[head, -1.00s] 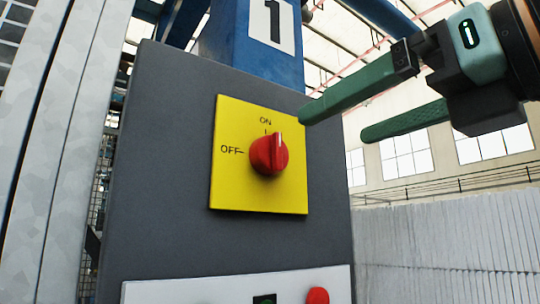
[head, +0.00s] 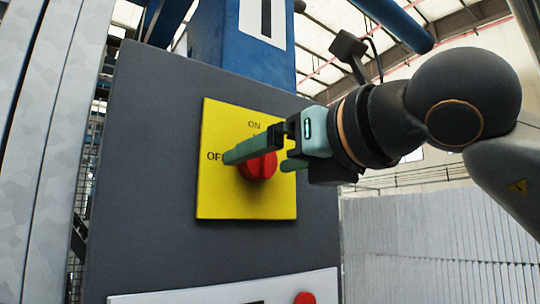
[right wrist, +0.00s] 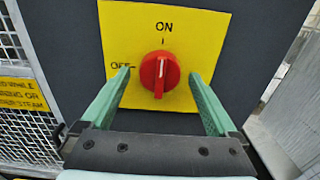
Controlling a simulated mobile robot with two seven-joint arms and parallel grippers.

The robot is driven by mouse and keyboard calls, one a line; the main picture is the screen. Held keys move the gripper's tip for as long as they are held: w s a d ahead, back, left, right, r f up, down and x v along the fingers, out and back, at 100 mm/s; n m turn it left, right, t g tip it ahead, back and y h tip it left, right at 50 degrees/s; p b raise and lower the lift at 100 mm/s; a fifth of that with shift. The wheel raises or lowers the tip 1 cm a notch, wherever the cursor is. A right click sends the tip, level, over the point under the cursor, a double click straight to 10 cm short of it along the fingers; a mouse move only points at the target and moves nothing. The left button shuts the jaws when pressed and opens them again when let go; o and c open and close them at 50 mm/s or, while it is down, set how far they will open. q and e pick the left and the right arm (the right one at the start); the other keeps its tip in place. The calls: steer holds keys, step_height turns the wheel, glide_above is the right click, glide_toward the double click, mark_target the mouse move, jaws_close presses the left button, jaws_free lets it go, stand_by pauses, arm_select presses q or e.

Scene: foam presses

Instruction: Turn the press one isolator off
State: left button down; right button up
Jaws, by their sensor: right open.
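The isolator is a red rotary knob (head: 260,169) on a yellow plate (head: 222,197) marked ON at the top and OFF at the left. In the right wrist view the knob (right wrist: 160,73) has its white line upright, in line with the ON mark. My right gripper (head: 256,161) is open, one finger on each side of the knob, with gaps visible in the right wrist view (right wrist: 160,80). In the head view one finger covers part of the knob and the OFF label. Whether the fingertips touch the plate I cannot tell. My left gripper is not in view.
The plate sits on a dark grey panel (head: 150,190), with a lighter strip bearing a red button (head: 305,298) below. A blue post (head: 230,60) rises behind. A mesh fence and yellow warning sign (right wrist: 22,94) stand left in the right wrist view.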

steer(key=c, duration=1.4)
steer(key=shift+o, duration=0.2)
steer(key=shift+n, duration=0.3)
steer(key=n, duration=0.3)
steer(key=shift+n, duration=0.3)
steer(key=n, duration=0.4)
steer(key=shift+d+r+n, duration=0.1)
steer(key=shift+n, duration=0.2)
steer(key=n, duration=0.4)
steer(key=shift+r+p, duration=0.1)
steer(key=shift+p, duration=0.3)
steer(key=n+p, duration=0.1)
steer(key=n, duration=0.4)
